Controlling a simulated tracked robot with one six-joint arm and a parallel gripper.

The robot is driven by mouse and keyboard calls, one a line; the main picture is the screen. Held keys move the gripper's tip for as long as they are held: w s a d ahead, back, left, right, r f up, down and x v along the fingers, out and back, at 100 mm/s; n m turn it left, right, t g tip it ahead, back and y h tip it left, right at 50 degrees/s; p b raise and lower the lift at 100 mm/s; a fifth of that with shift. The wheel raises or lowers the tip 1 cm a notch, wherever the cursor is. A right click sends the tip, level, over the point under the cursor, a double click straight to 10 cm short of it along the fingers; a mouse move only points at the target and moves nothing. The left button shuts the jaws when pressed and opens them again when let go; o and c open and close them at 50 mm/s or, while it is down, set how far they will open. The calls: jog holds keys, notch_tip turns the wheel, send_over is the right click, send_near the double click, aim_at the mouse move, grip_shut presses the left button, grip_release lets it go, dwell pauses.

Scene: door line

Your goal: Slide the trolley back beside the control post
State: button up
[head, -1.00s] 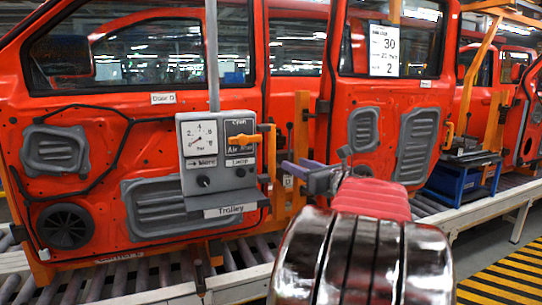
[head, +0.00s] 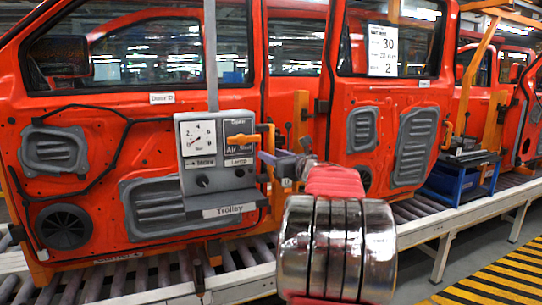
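A grey control box (head: 201,170) with a white gauge hangs on a grey pole (head: 211,60). A "Trolley" label is on the shelf (head: 228,212) at its base; I cannot tell whether the box itself is the trolley. An orange handle (head: 268,136) stands out from the box's right side. My gripper (head: 270,159) points left at the handle's upright part and overlaps it in the head view. The fingers are small and partly hidden, so I cannot tell whether they touch or hold the handle.
Red car doors (head: 100,130) stand behind the box along a roller conveyor (head: 120,280). Orange posts (head: 300,130) stand between them. A blue cart (head: 462,178) is at right on the conveyor. Yellow-black floor stripes (head: 500,280) mark the lower right.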

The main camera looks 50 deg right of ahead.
jog(key=shift+w+d, duration=0.2)
jog(key=shift+w, duration=0.35)
jog(key=shift+c, duration=0.5)
grip_shut()
